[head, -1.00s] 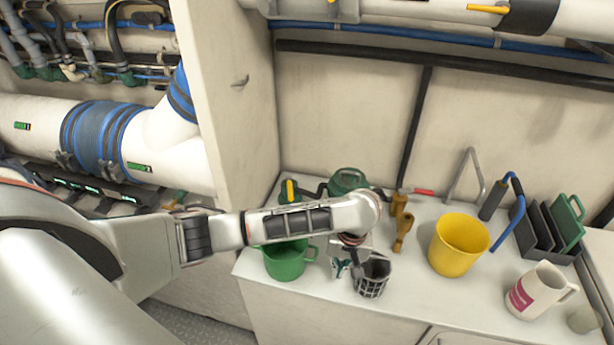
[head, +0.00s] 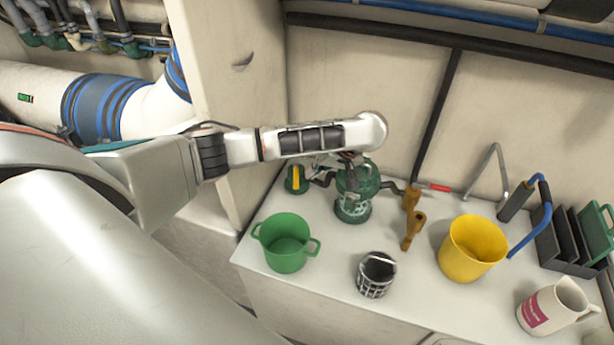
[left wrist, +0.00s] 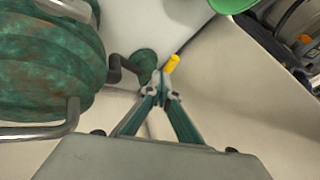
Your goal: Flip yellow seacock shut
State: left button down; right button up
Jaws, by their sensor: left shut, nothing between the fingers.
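The yellow seacock handle (head: 296,177) stands on a green valve body (head: 291,187) at the back left of the white counter, beside the wall panel. A dark bent pipe runs from the valve to a green strainer (head: 353,208). In the left wrist view the yellow handle (left wrist: 172,63) is just beyond the fingertips of my left gripper (left wrist: 160,92), which is shut and empty. I cannot tell whether they touch. In the head view the gripper is mostly lost under my arm and against the strainer. My right gripper is not in view.
A green two-handled pot (head: 286,250), a dark basket (head: 376,276), a yellow bucket (head: 470,249) and a white jug (head: 552,308) stand on the counter (head: 330,262). A brass valve with a red handle (head: 433,187) is right of the strainer. The strainer looms close left in the wrist view.

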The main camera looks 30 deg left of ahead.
aim_at(295, 180)
pick_arm(q)
jog(key=x, duration=0.4)
dwell(0.3)
jog(key=shift+s+a+m+t, duration=0.9)
jog(key=shift+s+a+m, duration=0.15)
jog(key=shift+m, duration=0.35)
jog(key=shift+s+a, duration=0.3)
jog(key=shift+a, duration=0.25)
